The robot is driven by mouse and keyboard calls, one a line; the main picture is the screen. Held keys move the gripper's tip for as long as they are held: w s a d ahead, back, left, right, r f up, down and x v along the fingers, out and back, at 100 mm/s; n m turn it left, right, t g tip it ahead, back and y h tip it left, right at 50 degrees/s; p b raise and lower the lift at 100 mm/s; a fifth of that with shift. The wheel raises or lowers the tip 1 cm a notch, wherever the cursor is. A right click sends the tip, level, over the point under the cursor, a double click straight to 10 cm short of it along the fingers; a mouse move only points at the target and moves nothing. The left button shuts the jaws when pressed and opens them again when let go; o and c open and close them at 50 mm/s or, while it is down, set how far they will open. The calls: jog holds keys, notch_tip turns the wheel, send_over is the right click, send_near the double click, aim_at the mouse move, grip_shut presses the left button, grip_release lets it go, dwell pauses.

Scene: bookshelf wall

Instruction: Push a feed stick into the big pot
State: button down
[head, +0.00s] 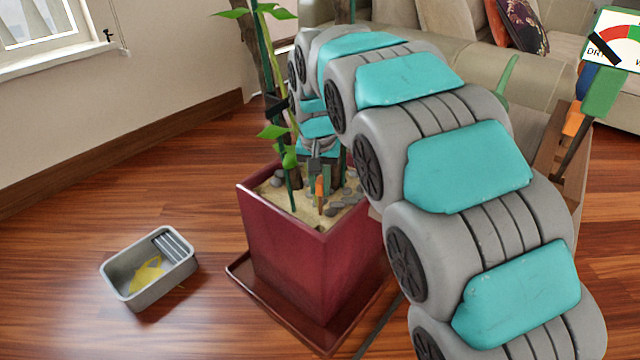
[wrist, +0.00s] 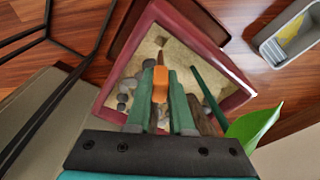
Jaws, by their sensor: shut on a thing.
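The big pot (head: 305,272) is a square dark red planter on a matching saucer. It holds sandy soil with pebbles and tall green stems, and its rim (wrist: 238,98) shows in the wrist view. My gripper (head: 318,170) is low over the soil inside the rim. It is shut on a feed stick (head: 319,188) with an orange top, which also shows between the green fingers in the wrist view (wrist: 160,78). The stick points down at the soil, and its lower end looks at or in the surface; how deep I cannot tell.
A grey tray (head: 115,284) with a yellow thing in it lies on the wood floor at left. A box (head: 553,150) with tools and a dial meter (head: 612,38) stands at right, partly behind my arm. A sofa is behind. Leaves and stems stand close to my gripper.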

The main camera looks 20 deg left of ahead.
aim_at(320, 213)
jog(key=shift+f+b, duration=0.6)
jog(key=shift+f, duration=2.7)
jog(key=shift+f, duration=0.7)
jog(key=shift+f+b, duration=0.4)
jog(key=shift+f, duration=1.15)
jog(key=c, duration=0.7)
grip_release()
jog(key=o, duration=0.3)
jog(key=shift+o, duration=0.2)
